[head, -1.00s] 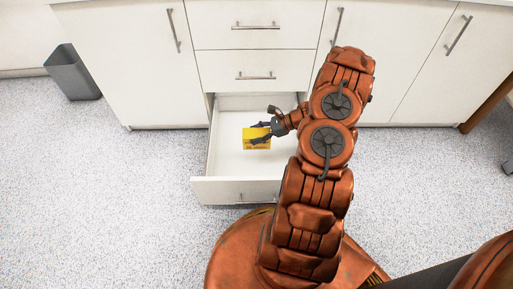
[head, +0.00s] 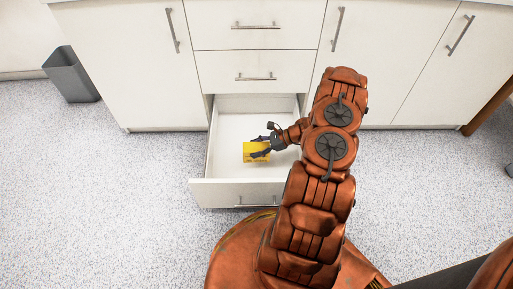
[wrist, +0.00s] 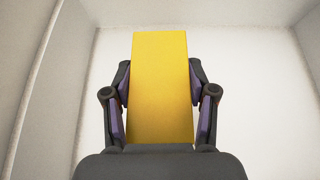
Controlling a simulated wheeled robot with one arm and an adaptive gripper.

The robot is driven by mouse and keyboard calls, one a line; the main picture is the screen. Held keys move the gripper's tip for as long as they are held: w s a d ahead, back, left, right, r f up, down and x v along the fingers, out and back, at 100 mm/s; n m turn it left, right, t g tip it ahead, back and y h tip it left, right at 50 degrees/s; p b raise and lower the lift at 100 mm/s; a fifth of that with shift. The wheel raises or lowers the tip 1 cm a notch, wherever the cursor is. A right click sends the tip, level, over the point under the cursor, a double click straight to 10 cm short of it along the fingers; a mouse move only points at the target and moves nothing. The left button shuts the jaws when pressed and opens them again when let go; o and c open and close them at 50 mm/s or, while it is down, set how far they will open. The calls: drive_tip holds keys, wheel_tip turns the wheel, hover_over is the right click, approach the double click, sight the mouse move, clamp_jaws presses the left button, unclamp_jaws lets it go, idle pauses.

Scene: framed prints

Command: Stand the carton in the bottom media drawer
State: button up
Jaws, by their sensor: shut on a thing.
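The yellow carton (head: 255,152) is inside the open bottom drawer (head: 222,194), near the middle of its white floor. My gripper (head: 262,148) reaches in from the right and is shut on the carton. In the wrist view the carton (wrist: 161,88) stands between the two dark fingers (wrist: 161,100), one pressed to each side. The carton's lower end is hidden by the gripper. I cannot tell whether the carton touches the drawer floor.
Two shut drawers (head: 254,72) are above the open one, with cupboard doors (head: 125,70) on both sides. A grey bin (head: 72,75) stands on the floor at the left. The drawer floor around the carton is clear.

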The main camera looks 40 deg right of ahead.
drive_tip(key=shift+f, duration=0.45)
drive_tip(key=o, duration=1.4)
drive_tip(key=shift+c, duration=0.2)
drive_tip(key=shift+r, duration=0.1)
